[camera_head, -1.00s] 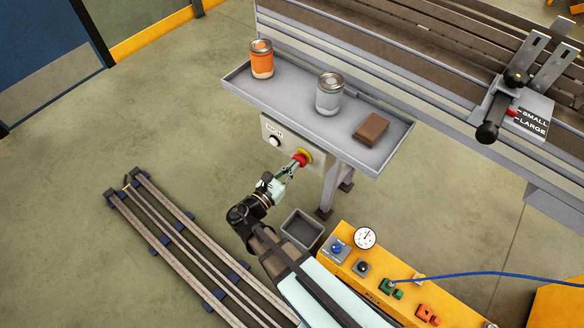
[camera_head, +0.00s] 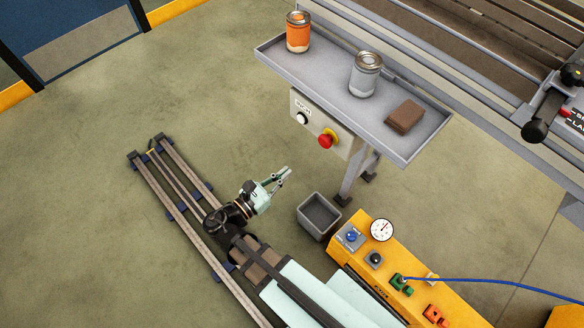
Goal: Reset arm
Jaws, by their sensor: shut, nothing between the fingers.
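My gripper (camera_head: 285,175) is shut and empty. It hangs over the open floor, pointing up and to the right in the picture. My arm (camera_head: 242,215) is bent back over the floor beside the rails.
The grey tray table (camera_head: 320,78) holds an orange jar (camera_head: 298,32), a grey jar (camera_head: 365,74) and a brown block (camera_head: 404,116). A grey bin (camera_head: 318,216) stands on the floor beside a yellow console (camera_head: 362,262). Floor rails (camera_head: 160,200) lie left. Floor between is clear.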

